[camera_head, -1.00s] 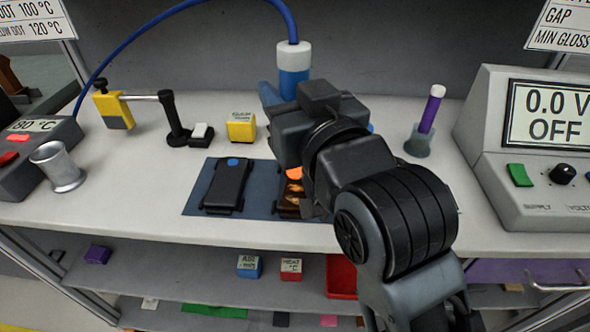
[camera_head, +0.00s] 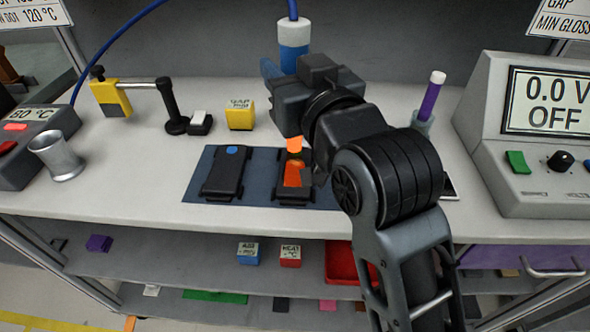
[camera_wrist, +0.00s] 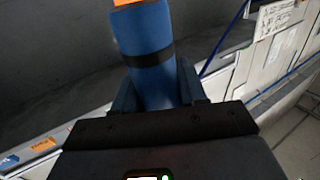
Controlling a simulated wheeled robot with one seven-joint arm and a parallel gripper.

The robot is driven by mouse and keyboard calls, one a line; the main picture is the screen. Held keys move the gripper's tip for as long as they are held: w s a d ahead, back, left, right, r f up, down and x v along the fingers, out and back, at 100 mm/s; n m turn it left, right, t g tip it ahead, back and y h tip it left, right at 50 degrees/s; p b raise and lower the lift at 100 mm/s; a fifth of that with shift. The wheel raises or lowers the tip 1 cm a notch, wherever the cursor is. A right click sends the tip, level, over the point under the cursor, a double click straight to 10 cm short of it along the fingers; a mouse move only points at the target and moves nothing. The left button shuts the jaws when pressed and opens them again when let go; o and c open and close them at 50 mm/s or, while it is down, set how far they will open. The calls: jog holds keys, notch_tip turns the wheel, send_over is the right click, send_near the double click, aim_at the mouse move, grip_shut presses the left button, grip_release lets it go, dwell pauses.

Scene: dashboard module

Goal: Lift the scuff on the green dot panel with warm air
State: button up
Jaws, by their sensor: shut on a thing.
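My gripper (camera_head: 285,82) is shut on a blue hot-air tool (camera_head: 293,58) with a white band and a blue hose from its top. In the wrist view the blue body (camera_wrist: 150,60) stands between the fingers, with a black band and an orange end. The orange nozzle (camera_head: 294,145) points down, apparently a little above the right dark panel (camera_head: 293,192), which carries a smooth orange-red patch. The left dark panel (camera_head: 224,175) has a blue dot. No green dot shows on either panel; part of the mat is hidden behind my arm.
The panels lie on a dark blue mat (camera_head: 192,190). A heater unit reading 80 °C (camera_head: 38,130) and a metal cup (camera_head: 56,157) stand left. A yellow gap block (camera_head: 240,114), a purple stick in a holder (camera_head: 430,100) and a supply box reading OFF (camera_head: 530,140) stand around.

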jog(key=shift+w+d, duration=0.1)
jog(key=shift+w, duration=1.65)
notch_tip(320, 180, up, 9)
jog(key=p, duration=0.8)
